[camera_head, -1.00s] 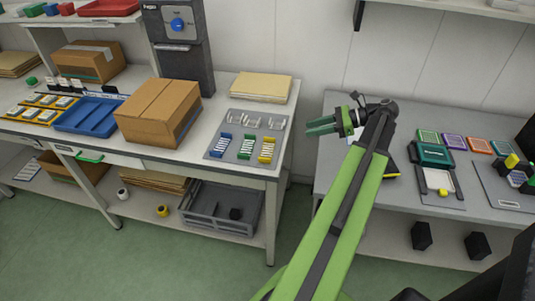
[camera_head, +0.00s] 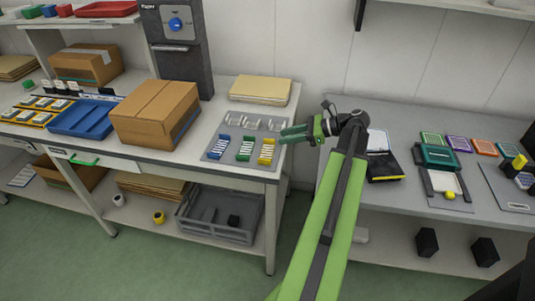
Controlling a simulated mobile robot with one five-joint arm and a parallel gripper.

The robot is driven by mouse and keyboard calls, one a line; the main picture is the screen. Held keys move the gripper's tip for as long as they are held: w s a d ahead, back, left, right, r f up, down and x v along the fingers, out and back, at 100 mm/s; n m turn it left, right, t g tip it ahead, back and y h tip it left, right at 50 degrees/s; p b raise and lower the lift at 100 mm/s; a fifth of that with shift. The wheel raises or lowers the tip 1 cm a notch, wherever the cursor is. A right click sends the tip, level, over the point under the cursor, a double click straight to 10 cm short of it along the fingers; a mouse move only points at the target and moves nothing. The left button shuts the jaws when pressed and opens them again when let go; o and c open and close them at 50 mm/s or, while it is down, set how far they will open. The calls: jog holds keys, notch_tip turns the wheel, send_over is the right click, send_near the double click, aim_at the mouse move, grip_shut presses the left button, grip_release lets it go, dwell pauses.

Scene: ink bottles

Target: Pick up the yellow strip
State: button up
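The yellow strip (camera_head: 266,152) is a yellow-and-white piece standing at the right end of a row on a grey mat (camera_head: 214,152), on the left bench. A green strip (camera_head: 245,148) and a blue strip (camera_head: 219,147) stand to its left. My gripper (camera_head: 283,134) has green fingers pointing left. It is just above and right of the yellow strip in the picture, apparently not touching it. The two fingers look slightly apart with nothing seen between them. How far they are above the strip is hard to tell.
Clear holders (camera_head: 250,122) stand behind the strips on the mat. A cardboard box (camera_head: 150,112) stands to the left and a stack of folders (camera_head: 260,89) behind. A gap separates the left bench from the right bench (camera_head: 400,197), which holds a black-and-yellow item (camera_head: 385,167).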

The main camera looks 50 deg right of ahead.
aim_at(267, 151)
jog(key=x, duration=0.1)
jog(key=b+x, duration=0.1)
jog(key=x, duration=0.3)
jog(key=shift+w+a+r, duration=0.15)
jog(key=shift+a+r, duration=0.05)
jog(key=shift+a, duration=0.05)
grip_shut()
